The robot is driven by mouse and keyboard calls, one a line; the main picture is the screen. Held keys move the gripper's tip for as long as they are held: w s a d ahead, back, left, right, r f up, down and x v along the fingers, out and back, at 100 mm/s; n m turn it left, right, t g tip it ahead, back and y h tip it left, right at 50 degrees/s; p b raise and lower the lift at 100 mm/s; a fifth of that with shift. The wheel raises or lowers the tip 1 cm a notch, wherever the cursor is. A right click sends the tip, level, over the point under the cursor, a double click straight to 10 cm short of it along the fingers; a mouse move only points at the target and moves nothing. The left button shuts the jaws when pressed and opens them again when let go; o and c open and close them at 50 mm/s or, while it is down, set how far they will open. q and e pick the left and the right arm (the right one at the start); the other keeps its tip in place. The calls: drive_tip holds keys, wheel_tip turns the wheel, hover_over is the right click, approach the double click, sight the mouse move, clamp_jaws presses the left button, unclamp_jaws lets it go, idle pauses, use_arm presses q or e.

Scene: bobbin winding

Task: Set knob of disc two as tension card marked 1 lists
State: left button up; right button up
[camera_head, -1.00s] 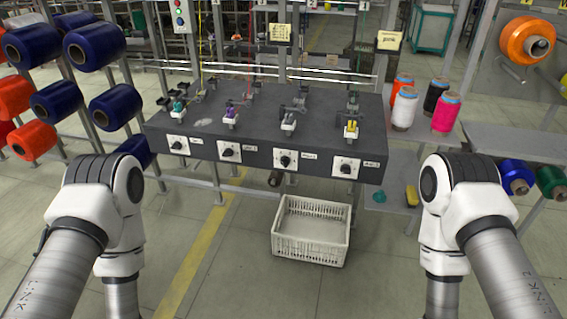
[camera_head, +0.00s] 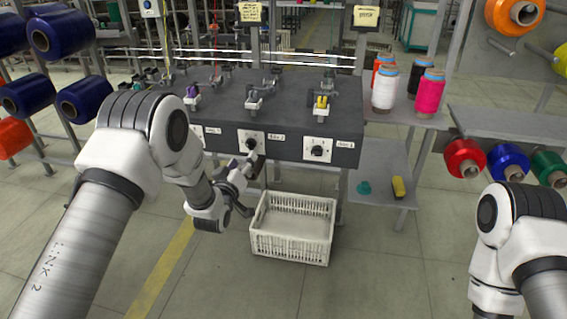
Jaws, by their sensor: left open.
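A dark bench carries a row of white dial plates with black knobs on its front. The middle visible knob (camera_head: 251,143) has a small label (camera_head: 276,138) that seems to read disc 2. Another knob (camera_head: 317,150) is to its right; a plate to the left is partly hidden by my left arm. My left gripper (camera_head: 255,168) is open, just below the middle knob; whether it touches the plate is unclear. Two yellowish cards (camera_head: 251,12) and (camera_head: 366,16) hang above the bench, their writing too small to read. My right gripper is out of view.
A white crate (camera_head: 292,229) stands on the floor below the bench, close to my left gripper. Thread cones, including a pink one (camera_head: 429,92), stand on the side table. Blue spools (camera_head: 84,99) are racked at left. The floor right of the crate is clear.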

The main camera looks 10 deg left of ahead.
sight(248, 145)
use_arm(q)
drive_tip(key=w, duration=0.6)
drive_tip(key=shift+w+a+r, duration=0.15)
drive_tip(key=shift+w+a, duration=0.05)
drive_tip(key=shift+w, duration=0.2)
drive_tip(key=shift+w+a, duration=0.1)
drive_tip(key=shift+w, duration=0.25)
clamp_jaws()
